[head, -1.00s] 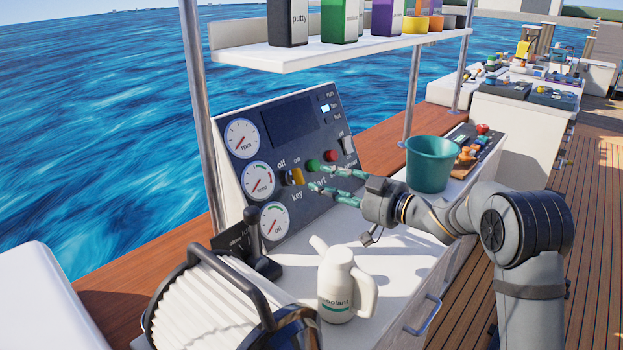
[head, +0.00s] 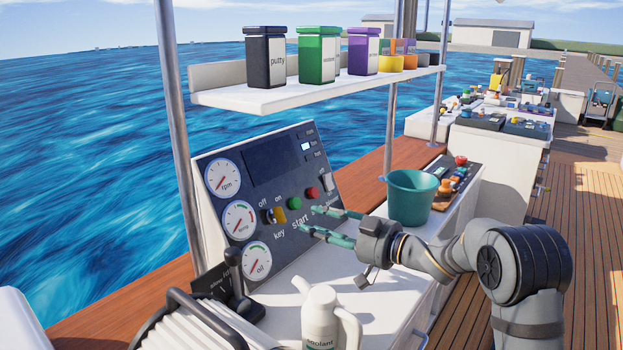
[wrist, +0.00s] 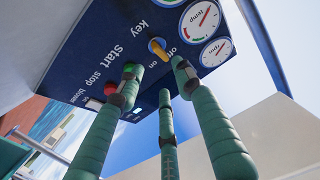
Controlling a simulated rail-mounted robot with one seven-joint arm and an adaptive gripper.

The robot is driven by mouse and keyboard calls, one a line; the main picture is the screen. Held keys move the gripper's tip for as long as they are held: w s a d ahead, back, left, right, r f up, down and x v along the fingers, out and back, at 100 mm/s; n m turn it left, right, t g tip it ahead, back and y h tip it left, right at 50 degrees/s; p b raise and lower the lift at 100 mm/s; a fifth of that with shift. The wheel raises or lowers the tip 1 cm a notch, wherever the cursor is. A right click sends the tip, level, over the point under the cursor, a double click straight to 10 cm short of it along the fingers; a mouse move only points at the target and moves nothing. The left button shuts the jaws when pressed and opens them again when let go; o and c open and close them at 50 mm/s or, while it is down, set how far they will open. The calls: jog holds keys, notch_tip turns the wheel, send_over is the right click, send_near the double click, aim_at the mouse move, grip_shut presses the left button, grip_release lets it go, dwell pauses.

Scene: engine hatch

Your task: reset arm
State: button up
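My gripper (head: 312,219), with green segmented fingers, is in front of the dark control panel (head: 270,166), close to its lower right part. In the wrist view my gripper (wrist: 156,80) has its fingers spread apart, with nothing between them. The panel's yellow key switch (wrist: 157,46) shows between the fingertips. The green start button (wrist: 133,69) and red stop button (wrist: 110,88) show near one fingertip. I cannot tell whether any finger touches the panel. My arm reaches in from the right, over the white counter.
A teal bucket (head: 411,198) stands behind my wrist. A white coolant jug (head: 320,318) stands at the front of the counter. A shelf (head: 300,97) with several containers hangs above the panel. A black lever (head: 236,285) rises at the panel's lower left.

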aim_at(284, 214)
jog(key=x, duration=1)
jog(key=shift+d+f, duration=0.1)
jog(key=shift+d, duration=0.1)
jog(key=v, duration=1.2)
jog(key=x, duration=1.2)
jog(key=shift+a, duration=0.25)
jog(key=shift+f+m+t+h, duration=0.15)
jog(key=shift+m+t+h, duration=0.2)
jog(key=shift+m, duration=0.65)
jog(key=m, duration=0.2)
jog(key=shift+s+d+m+t+h, duration=0.15)
jog(key=shift+m+t+h, duration=0.1)
jog(key=shift+m+h, duration=0.4)
jog(key=shift+m, duration=0.05)
